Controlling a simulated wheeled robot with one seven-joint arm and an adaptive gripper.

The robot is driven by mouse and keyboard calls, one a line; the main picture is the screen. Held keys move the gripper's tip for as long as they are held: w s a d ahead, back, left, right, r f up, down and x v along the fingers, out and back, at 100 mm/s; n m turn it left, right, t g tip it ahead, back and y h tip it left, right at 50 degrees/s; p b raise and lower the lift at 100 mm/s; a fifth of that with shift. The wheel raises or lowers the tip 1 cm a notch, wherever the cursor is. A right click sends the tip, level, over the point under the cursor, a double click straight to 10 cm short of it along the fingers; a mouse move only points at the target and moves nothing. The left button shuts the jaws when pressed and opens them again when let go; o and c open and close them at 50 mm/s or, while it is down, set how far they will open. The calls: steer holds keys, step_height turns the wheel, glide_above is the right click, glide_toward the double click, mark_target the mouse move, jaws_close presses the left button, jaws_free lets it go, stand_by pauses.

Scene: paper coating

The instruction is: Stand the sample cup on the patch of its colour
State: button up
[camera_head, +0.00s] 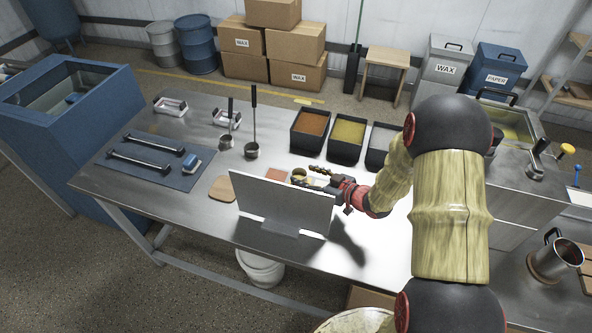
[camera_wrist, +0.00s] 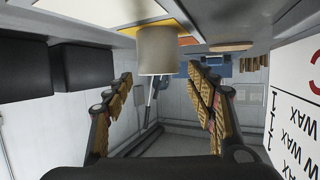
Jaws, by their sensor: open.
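The sample cup (camera_wrist: 157,50) is pale grey-beige outside. In the head view the cup (camera_head: 299,174) is small and looks yellow at its top. The wrist view is upside down; there the cup's base meets a yellow patch (camera_wrist: 182,22), and the cup looks upright. An orange-red patch (camera_head: 277,174) lies just left of it in the head view. My gripper (camera_head: 319,178) is low over the table, right of the cup. In the wrist view my gripper (camera_wrist: 160,80) has its fingers spread and empty, with the cup beyond the tips, apart from them.
A standing panel (camera_head: 285,207) is close in front of the cup and gripper. Black bins with orange-brown (camera_head: 312,123), yellow (camera_head: 349,131) and grey (camera_head: 381,140) contents stand behind. A ladle (camera_head: 252,150) and a tan board (camera_head: 222,189) are left. A bare table strip lies before the bins.

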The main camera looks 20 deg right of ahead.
steer(key=v, duration=0.3)
steer(key=shift+s+d+r, duration=0.1)
steer(key=shift+d+r+p, duration=0.15)
steer(key=shift+p, duration=0.15)
steer(key=w+d+r+m+h, duration=0.2)
steer(key=d+r+h, duration=0.4)
steer(key=r, duration=0.5)
steer(key=s+r+m+g+h, duration=0.25)
steer(key=s+r, duration=0.25)
steer(key=r, duration=0.3)
steer(key=s+a+r+g, duration=0.1)
steer(key=s+a+r, duration=0.1)
steer(key=s, duration=0.6)
steer(key=s+a+r+m+g, duration=0.1)
steer(key=s+a, duration=0.4)
steer(key=s, duration=0.3)
steer(key=s+a+r+m+g+y, duration=0.1)
steer(key=s+a+r, duration=0.1)
steer(key=s, duration=0.7)
steer(key=shift+a+r+g, duration=0.35)
steer(key=shift+a+r, duration=0.05)
steer(key=shift+a, duration=0.4)
